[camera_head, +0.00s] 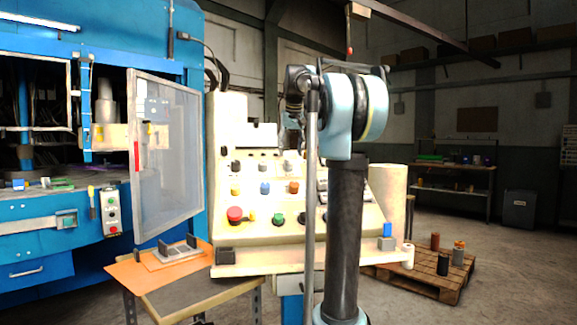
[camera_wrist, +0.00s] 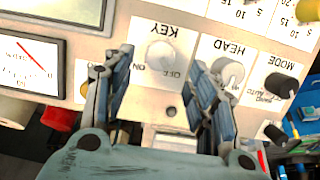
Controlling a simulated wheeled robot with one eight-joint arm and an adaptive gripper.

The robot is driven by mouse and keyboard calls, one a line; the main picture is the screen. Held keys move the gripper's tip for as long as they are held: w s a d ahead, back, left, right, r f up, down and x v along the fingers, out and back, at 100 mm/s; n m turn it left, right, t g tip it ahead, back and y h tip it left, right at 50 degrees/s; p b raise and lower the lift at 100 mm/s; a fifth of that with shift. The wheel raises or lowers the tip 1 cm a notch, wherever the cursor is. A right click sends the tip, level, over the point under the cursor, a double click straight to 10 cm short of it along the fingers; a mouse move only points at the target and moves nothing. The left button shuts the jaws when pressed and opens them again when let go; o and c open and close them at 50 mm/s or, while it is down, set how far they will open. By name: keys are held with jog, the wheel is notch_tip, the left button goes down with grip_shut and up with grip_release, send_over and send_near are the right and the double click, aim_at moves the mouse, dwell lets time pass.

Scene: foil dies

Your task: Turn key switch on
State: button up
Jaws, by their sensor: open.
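The key switch (camera_wrist: 161,55) is a pale round knob on the cream control panel (camera_wrist: 150,17). In the wrist view its label KEY and the words ON and OFF read upside down. My gripper (camera_wrist: 161,72) is open, with one finger on each side of the key switch in the picture. Whether either finger touches the knob or the panel, I cannot tell. No object shows between the fingers. In the head view the control panel (camera_head: 262,176) stands in the middle, and my arm covers its right part. I cannot make out the key switch there.
A pale HEAD knob (camera_wrist: 230,72) sits close to the right finger, with a dark MODE knob (camera_wrist: 281,85) beyond it. A gauge (camera_wrist: 28,62) is at the left. A red button (camera_head: 235,215) is low on the panel. A blue machine (camera_head: 60,220) stands left.

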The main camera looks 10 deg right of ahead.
aim_at(289, 161)
jog(key=x, duration=0.6)
jog(key=shift+w+f, duration=0.15)
jog(key=shift+f, duration=0.05)
jog(key=shift+c, duration=0.2)
jog(key=c, duration=1)
